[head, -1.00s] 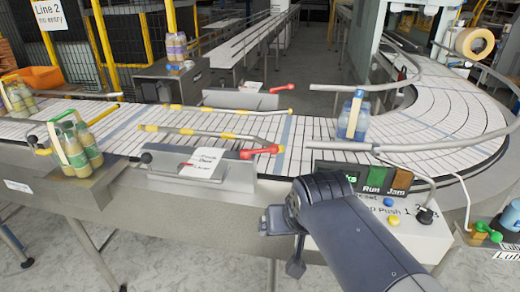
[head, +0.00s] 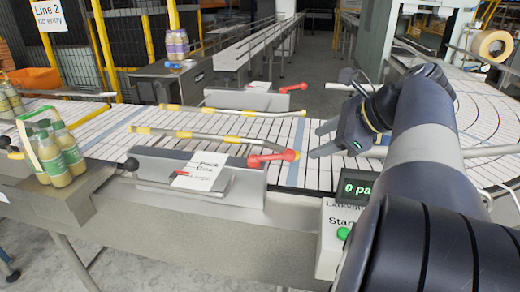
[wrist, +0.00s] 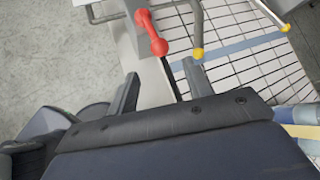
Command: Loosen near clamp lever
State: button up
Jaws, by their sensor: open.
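The near clamp lever (head: 273,159) is red and sits at the right end of the near grey clamp block (head: 245,185), at the conveyor's front edge. It also shows in the wrist view (wrist: 152,33), ahead of my fingertips. My gripper (head: 318,140) is open and empty, just right of the lever in the head view, with fingers pointing left. In the wrist view my two fingers (wrist: 160,70) are apart, and the lever lies beyond them, not between them. A similar far red lever (head: 292,87) is on the far clamp block.
Yellow-tipped guide rails (head: 190,134) run over the white conveyor (head: 120,127). A bottle pack (head: 57,160) stands at the left. A control box (head: 340,225) stands below my arm. A printed card (head: 200,171) rests on the near clamp block.

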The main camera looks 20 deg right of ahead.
aim_at(294, 154)
jog(key=x, duration=1)
jog(key=shift+w+a+f+p, duration=0.1)
jog(key=shift+w+f+p, duration=0.1)
jog(key=shift+p, duration=0.1)
jog(key=shift+c, duration=0.2)
grip_shut()
